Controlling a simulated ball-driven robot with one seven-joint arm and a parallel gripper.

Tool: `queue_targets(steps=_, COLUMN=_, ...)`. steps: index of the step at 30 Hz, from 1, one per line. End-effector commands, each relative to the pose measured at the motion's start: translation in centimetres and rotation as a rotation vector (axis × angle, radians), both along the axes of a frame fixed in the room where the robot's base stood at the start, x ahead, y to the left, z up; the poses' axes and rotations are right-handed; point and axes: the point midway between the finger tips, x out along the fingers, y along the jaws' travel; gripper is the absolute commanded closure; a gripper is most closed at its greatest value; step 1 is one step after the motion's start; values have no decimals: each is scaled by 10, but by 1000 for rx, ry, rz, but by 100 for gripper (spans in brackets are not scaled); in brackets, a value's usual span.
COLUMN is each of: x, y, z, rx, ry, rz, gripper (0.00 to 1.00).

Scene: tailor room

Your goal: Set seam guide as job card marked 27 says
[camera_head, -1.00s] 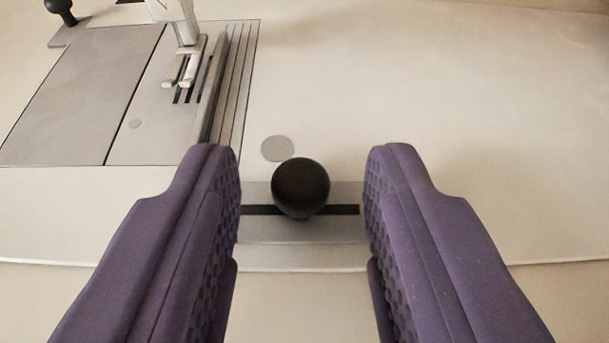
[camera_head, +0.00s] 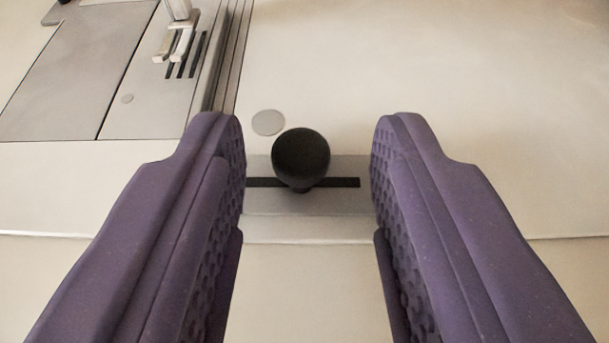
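A black round knob (camera_head: 301,158) stands on a grey metal plate (camera_head: 300,202) with a dark slot running left to right. My gripper (camera_head: 308,125) is open, its two purple fingers on either side of the knob with a gap on each side. The seam guide bar (camera_head: 219,75) seems to be the upright metal strip beside the presser foot (camera_head: 175,42), over engraved lines on the needle plate. The job card is not in view.
A grey slide plate (camera_head: 70,75) lies at the upper left of the machine bed. A small round disc (camera_head: 268,122) sits flush behind the knob. The pale bed (camera_head: 430,75) to the right is clear. A bed edge runs across below the knob plate.

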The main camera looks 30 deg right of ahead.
Motion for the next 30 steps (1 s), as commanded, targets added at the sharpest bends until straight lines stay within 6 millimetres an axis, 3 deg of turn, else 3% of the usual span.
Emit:
queue_targets(steps=8, x=-7, y=5, z=4, rx=1, ry=1, rz=1, gripper=60)
queue_targets(steps=19, x=-56, y=34, z=28, rx=1, ry=0, rz=0, gripper=60)
queue_targets(steps=30, x=-61, y=38, z=30, rx=0, ry=0, rz=0, gripper=60)
